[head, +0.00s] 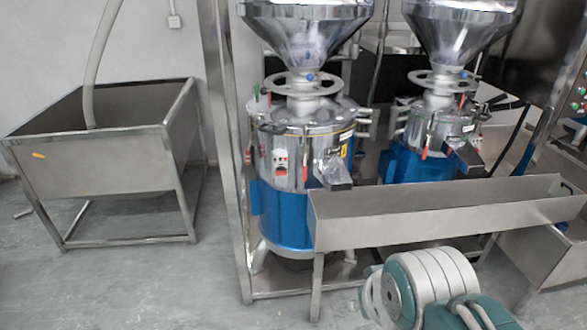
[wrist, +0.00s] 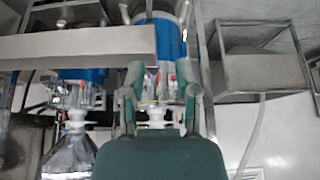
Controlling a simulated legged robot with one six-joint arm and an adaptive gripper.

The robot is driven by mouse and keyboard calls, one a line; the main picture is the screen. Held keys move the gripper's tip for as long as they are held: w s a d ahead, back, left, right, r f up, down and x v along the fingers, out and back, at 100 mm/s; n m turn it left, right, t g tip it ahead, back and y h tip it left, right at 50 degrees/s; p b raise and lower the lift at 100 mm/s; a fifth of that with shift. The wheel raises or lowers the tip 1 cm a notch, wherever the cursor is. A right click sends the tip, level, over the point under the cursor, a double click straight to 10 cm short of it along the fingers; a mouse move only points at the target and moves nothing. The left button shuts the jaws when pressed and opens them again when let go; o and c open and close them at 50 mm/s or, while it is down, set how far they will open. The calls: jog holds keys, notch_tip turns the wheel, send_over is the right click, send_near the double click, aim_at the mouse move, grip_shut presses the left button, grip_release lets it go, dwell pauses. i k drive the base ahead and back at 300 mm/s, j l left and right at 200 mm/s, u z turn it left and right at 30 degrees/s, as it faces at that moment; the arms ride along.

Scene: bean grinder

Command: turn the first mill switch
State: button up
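The nearer mill (head: 300,150) stands left of centre in the head view, with a polished steel drum, a blue base and a steel hopper on top. A small panel (head: 280,160) with red marks is on its front; I cannot tell whether it is the switch. Green buttons (head: 580,98) show on a panel at the far right edge. The wrist view is upside down and shows the nearer mill's blue base (wrist: 168,36) beyond my gripper (wrist: 160,75). My gripper's two green fingers are apart with nothing held between them, well away from the mills.
A second mill (head: 435,135) stands to the right. A long steel trough (head: 440,218) runs in front of the mills, between them and my arm. A steel tank (head: 95,165) with a hose stands at left. The grey floor (head: 130,275) at front left is clear.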

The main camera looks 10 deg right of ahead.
aim_at(281, 171)
jog(key=i+j, duration=0.15)
jog(key=i, duration=0.25)
jog(key=i+j, duration=0.15)
jog(key=i, duration=0.25)
